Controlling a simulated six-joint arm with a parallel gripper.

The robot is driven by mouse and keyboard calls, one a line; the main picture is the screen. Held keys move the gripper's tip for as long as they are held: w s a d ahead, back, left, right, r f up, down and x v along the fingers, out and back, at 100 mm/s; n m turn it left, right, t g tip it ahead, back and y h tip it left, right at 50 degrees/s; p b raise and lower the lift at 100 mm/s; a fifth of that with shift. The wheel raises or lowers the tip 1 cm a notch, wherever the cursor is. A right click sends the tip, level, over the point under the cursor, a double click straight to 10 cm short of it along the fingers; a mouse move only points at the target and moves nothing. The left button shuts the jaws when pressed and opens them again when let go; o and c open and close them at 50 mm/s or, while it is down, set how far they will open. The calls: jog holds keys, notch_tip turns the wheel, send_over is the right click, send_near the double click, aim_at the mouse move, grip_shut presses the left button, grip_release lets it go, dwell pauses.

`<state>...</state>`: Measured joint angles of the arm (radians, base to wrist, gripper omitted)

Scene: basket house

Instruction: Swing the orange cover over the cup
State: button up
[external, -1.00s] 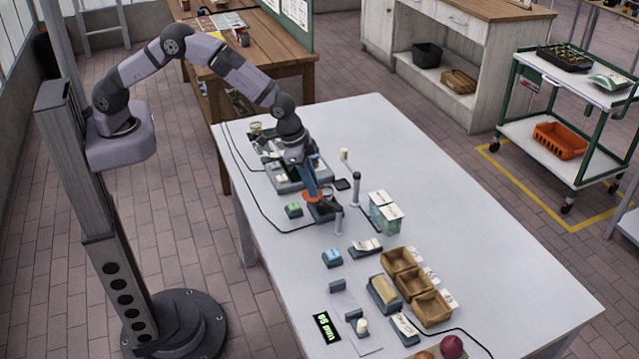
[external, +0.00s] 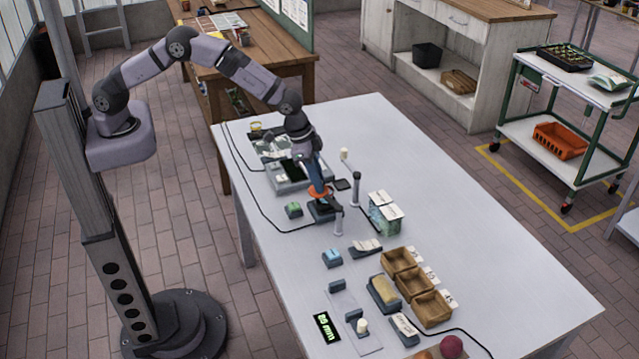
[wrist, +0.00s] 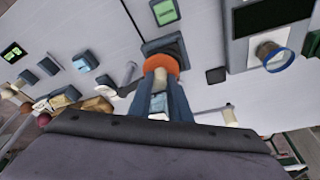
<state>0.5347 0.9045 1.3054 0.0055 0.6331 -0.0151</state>
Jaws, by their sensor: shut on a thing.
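The orange cover (wrist: 163,53) is a rounded piece at the fingertips, over the front part of a dark base (wrist: 157,33). It also shows in the external view (external: 319,192), just below my wrist. My gripper (wrist: 162,84) is shut on a beige knob (wrist: 160,77) that appears to belong to the cover. A blue-rimmed, cup-like holder (wrist: 278,55) stands to the right, apart from the cover; the arm hides it in the external view. I cannot tell whether it is the cup or whether a cup sits under the cover.
A pale post with a side arm (wrist: 127,78) is close left of the gripper. A tray with a dark panel (external: 290,172) lies behind. Wooden bins (external: 398,262) sit in front.

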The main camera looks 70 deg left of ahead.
jog(key=shift+w+a, duration=0.15)
jog(key=shift+w, duration=1)
jog(key=o, duration=1.6)
jog(key=shift+c, duration=0.2)
jog(key=shift+r, duration=0.2)
notch_tip(320, 180, up, 7)
jog(key=p, duration=0.4)
jog(key=shift+f, duration=0.15)
